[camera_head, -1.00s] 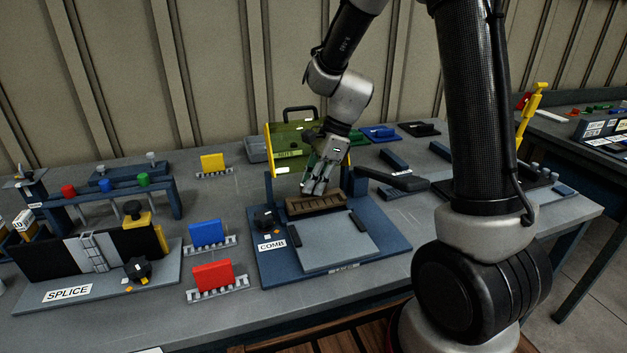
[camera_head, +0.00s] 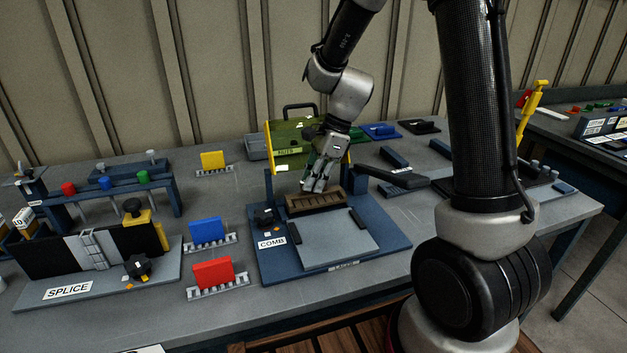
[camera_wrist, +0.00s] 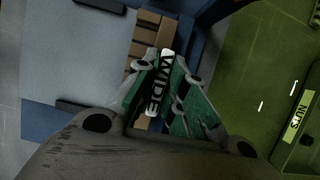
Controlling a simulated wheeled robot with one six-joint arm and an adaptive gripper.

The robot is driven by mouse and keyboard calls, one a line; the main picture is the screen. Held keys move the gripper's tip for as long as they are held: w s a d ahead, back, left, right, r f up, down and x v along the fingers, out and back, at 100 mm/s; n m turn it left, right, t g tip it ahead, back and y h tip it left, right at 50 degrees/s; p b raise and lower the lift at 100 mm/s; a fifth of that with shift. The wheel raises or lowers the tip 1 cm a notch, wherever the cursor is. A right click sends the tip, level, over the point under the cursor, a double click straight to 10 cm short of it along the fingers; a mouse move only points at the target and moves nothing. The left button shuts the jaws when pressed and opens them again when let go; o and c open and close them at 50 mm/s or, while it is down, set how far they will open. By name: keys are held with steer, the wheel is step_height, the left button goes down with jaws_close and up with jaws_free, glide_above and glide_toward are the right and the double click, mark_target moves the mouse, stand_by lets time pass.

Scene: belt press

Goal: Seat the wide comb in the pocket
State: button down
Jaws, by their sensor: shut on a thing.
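In the wrist view, a white label reading WIDE (camera_wrist: 162,88) lies between my fingers, beside the brown and tan slots (camera_wrist: 145,40). My gripper (camera_head: 315,187) points down at the bar from behind and is shut on the wide comb. My fingers hide part of it.
A grey plate (camera_head: 326,238) lies in front of the bar, with a black knob (camera_head: 265,218) to its left. A dark lever arm (camera_head: 395,178) is at right. Red (camera_head: 213,272), blue (camera_head: 208,234) and yellow (camera_head: 212,160) pieces stand left.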

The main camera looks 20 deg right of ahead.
steer(key=shift+f, duration=1.1)
stand_by(0.4)
steer(key=c, duration=1.4)
jaws_free()
steer(key=shift+v, duration=3.5)
